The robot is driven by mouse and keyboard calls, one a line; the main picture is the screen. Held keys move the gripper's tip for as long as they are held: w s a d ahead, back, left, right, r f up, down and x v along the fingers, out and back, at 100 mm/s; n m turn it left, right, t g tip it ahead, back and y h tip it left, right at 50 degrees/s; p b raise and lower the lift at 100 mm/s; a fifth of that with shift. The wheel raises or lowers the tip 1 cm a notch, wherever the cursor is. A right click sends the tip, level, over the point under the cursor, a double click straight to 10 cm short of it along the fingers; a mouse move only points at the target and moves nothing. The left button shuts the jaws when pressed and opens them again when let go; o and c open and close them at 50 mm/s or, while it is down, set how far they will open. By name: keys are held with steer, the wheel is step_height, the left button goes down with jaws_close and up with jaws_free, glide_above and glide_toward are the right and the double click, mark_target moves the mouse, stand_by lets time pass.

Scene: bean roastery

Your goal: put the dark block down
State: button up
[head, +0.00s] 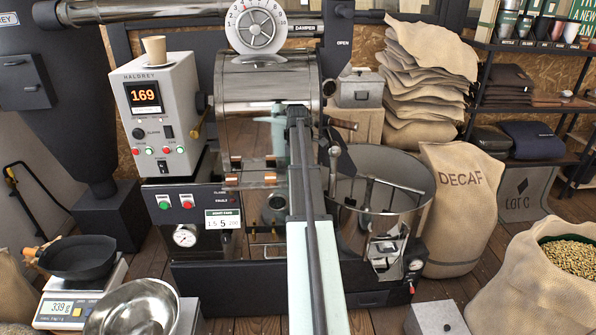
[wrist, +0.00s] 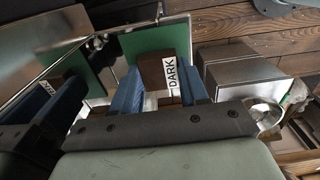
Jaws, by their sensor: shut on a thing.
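The dark block (wrist: 171,76) is brown with a white label reading DARK. In the wrist view it sits between the blue fingers of my gripper (wrist: 158,83), which is shut on it. A flat green surface (wrist: 143,46) shows behind the block, mostly to its left. I cannot tell whether the block touches it. In the head view my arm reaches toward the roaster, and neither the block nor the fingers can be made out there.
The roaster (head: 262,90) stands ahead, with a round cooling pan (head: 412,165) to its right. A shiny panel (wrist: 70,68) left of my gripper reflects it. A grey metal box (wrist: 245,75) lies close on the right. A scale (head: 75,300) and steel bowl (head: 135,310) are front left.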

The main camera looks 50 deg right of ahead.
steer(key=shift+f, duration=0.25)
steer(key=shift+f, duration=0.15)
steer(key=o, duration=1.1)
steer(key=shift+c, duration=0.2)
step_height(320, 180, up, 12)
